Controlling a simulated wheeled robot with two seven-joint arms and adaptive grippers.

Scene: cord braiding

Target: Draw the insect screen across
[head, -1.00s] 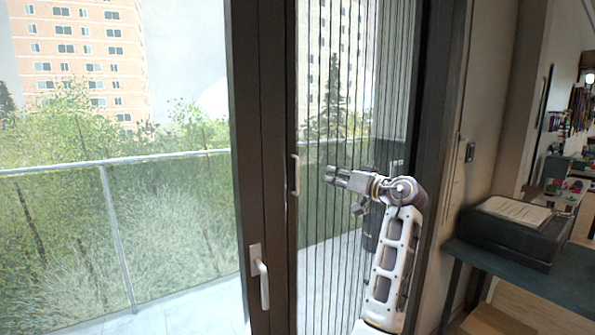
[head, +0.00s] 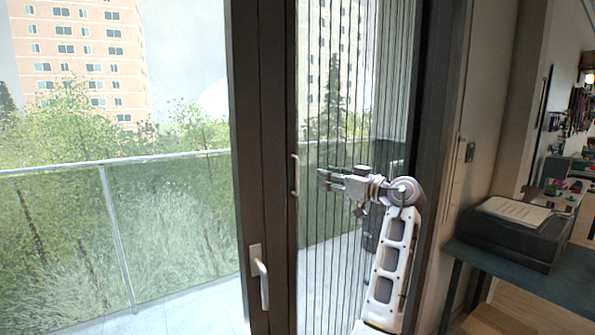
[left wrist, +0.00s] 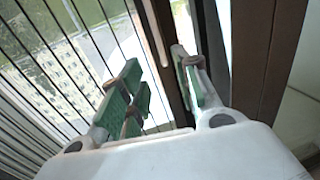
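The insect screen (head: 345,110) shows as thin dark vertical lines over the right-hand glass opening. It also fills the left of the left wrist view (left wrist: 62,50). A slim pale upright pull handle (head: 295,175) sits on the dark upright at the screen's left edge. My left gripper (head: 323,180) is in front of the screen, a little right of the handle and at about its height. In the left wrist view its green-padded fingers (left wrist: 155,62) are apart and empty. A pale bar (left wrist: 153,32) shows beyond the gap between them. My right gripper is out of view.
A white door lever (head: 262,280) is on the dark frame below left of the pull handle. A dark side table (head: 530,278) with a box and papers (head: 517,210) stands at the right. A glass balcony railing (head: 60,230) is outside.

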